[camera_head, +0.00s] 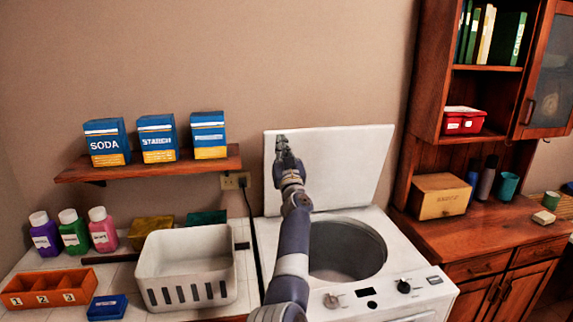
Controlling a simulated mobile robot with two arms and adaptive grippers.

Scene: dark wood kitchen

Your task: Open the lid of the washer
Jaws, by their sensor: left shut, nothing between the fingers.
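The white washer (408,276) stands at the lower middle, with its round drum opening (355,250) uncovered. Its white lid (355,160) stands raised, near upright, at the back against the wall. My left arm reaches up over the washer. My left gripper (281,142) is at the upper left part of the lid, in front of its face, with the fingers shut and nothing held. I cannot tell whether it touches the lid. My right gripper is not in view.
Left of the washer, a white basket (160,272), an orange numbered box (45,301) and several bottles stand on the counter. A wooden shelf (215,164) holds SODA and STARCH boxes. On the right stands a wooden cabinet (490,240).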

